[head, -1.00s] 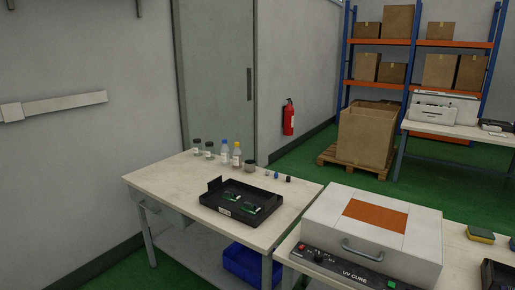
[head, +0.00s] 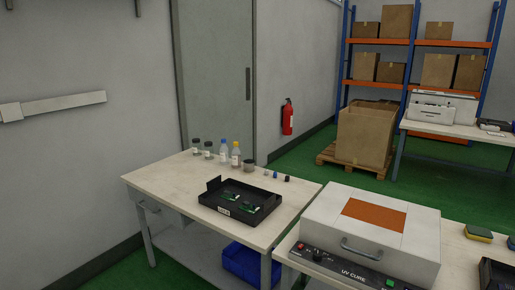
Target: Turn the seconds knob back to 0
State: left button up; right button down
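The UV cure box (head: 371,228) stands on the near table at the lower right, its white lid with an orange panel closed and a handle at the front. Its dark front panel (head: 352,272) reads "UV CURE". A round black knob (head: 318,255) sits on the left part of this panel, with a small red part (head: 301,245) to its left. The panel is too small to read the knob's setting or tell which knob is for seconds. Neither of my grippers is in view.
A black tray with green boards (head: 262,211) lies on the left table (head: 160,182), with several bottles (head: 224,150) behind it. Sponges (head: 478,232) lie right of the box. A blue bin (head: 241,262) is below.

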aim_at(317, 256)
jog(key=i+j+z, duration=0.1)
jog(key=i+z, duration=0.15)
jog(key=z, duration=0.15)
jog(key=i+j+z, duration=0.15)
jog(key=z, duration=0.2)
jog(key=i+j+z, duration=0.2)
jog(key=z, duration=0.2)
jog(key=i+j, duration=0.05)
